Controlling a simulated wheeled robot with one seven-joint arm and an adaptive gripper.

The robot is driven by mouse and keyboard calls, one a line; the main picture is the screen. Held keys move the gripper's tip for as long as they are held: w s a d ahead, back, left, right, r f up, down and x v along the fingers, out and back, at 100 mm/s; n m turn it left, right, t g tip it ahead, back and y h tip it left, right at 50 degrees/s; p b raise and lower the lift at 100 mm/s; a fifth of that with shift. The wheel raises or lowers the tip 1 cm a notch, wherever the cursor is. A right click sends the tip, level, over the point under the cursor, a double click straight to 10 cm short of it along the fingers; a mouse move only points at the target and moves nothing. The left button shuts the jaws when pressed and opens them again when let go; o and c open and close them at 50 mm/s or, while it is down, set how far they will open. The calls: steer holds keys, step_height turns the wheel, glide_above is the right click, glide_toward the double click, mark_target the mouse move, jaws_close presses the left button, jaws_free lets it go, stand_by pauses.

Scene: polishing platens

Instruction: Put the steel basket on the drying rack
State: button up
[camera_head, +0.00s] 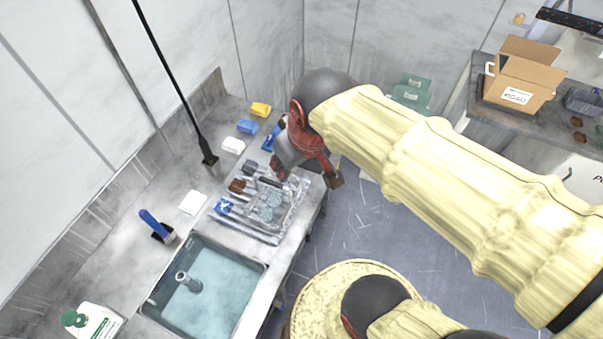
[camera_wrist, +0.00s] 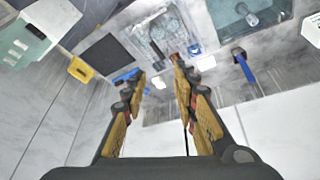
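My gripper (camera_head: 307,177) is over the right end of the steel counter, next to a metal tray-like holder. Its two fingers are apart with nothing between them, and it also shows open in the wrist view (camera_wrist: 157,70). The metal holder (camera_head: 243,237) lies beside the sink and bears several small items, among them clear round pieces. It shows at the top of the wrist view (camera_wrist: 146,50). I cannot tell whether this holder is the steel basket or the drying rack. No other basket or rack is clearly seen; my arm hides part of the head view.
A water-filled sink (camera_head: 212,290) is set in the counter. Yellow (camera_head: 261,109), blue (camera_head: 247,127) and white (camera_head: 233,146) blocks line the back. A cardboard box (camera_head: 522,75) sits on a right-hand table.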

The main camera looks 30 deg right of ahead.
steer(key=shift+m+t, duration=0.5)
steer(key=shift+m, duration=0.2)
steer(key=s, duration=0.1)
steer(key=s+r, duration=0.1)
steer(key=s, duration=0.3)
steer(key=shift+r, duration=0.3)
steer(key=shift+f, duration=0.1)
step_height(320, 180, down, 13)
steer(key=b, duration=1.3)
steer(key=shift+f, duration=0.15)
steer(key=shift+w, duration=0.1)
